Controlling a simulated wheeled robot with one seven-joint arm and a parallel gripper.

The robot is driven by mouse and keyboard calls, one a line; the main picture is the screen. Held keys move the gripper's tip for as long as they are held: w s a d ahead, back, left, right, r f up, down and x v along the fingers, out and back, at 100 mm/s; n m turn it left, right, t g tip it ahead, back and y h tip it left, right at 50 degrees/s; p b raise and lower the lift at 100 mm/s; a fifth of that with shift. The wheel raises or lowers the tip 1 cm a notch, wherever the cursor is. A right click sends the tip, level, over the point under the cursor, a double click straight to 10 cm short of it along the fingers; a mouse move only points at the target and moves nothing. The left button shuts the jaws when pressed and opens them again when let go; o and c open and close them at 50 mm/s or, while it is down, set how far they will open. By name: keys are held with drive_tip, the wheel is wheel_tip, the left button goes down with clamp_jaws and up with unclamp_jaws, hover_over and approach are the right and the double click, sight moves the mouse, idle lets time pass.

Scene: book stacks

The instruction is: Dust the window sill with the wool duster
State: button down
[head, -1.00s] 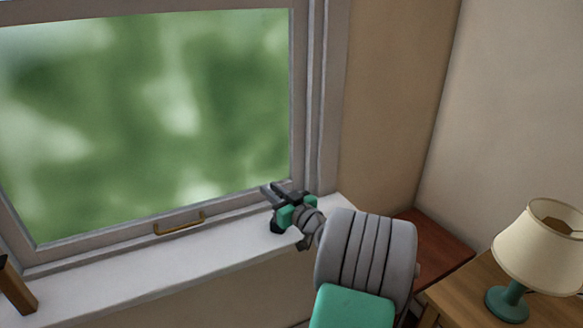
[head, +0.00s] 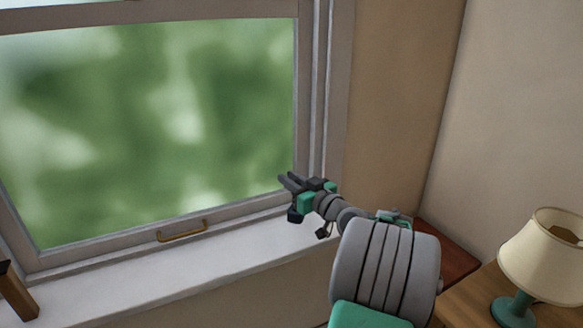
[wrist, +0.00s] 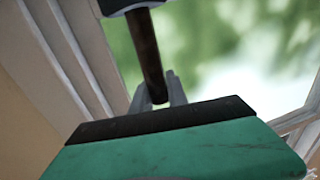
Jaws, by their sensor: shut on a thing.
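The white window sill (head: 190,268) runs below the window in the head view, and its bare top looks clear. My gripper (head: 288,181) is above the sill's right end, in front of the window frame. In the wrist view my gripper (wrist: 165,90) is shut on a dark brown rod, which looks like the handle of the wool duster (wrist: 149,50). A dark grey end piece of it shows at the top edge of that view. I cannot make out a woolly head in either view.
The window has a brass pull (head: 183,230) on its lower rail. A brown wooden object (head: 15,292) stands at the sill's left end. A cream-shaded lamp (head: 545,250) stands on a wooden table (head: 468,300) at the right. A reddish-brown surface (head: 448,252) lies in the corner.

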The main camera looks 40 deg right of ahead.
wheel_tip(320, 180, up, 3)
drive_tip(key=shift+f+p, duration=0.1)
drive_tip(key=shift+p, duration=0.3)
idle(0.8)
